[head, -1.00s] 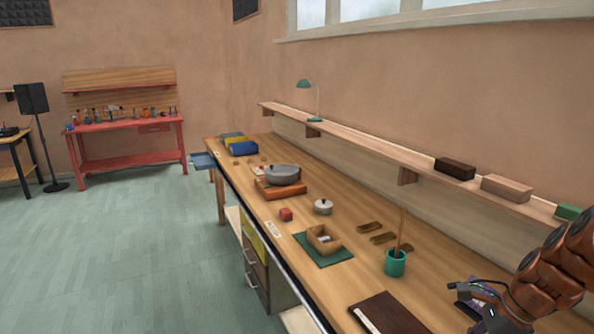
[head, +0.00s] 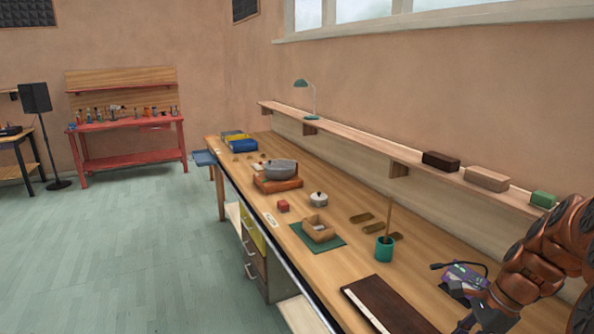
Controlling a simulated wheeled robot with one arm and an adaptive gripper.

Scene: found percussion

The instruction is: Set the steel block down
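I cannot make out a steel block in the head view. My arm comes in from the right edge, over the near end of the long wooden workbench (head: 342,262). The dark body of my gripper (head: 488,318) shows at the bottom edge, right of a dark brown board or folder (head: 388,308). Its fingers are cut off or hidden, so I cannot see whether it is open, shut or holding anything.
A purple device (head: 464,276) lies beside my arm. A shelf (head: 400,168) runs behind.

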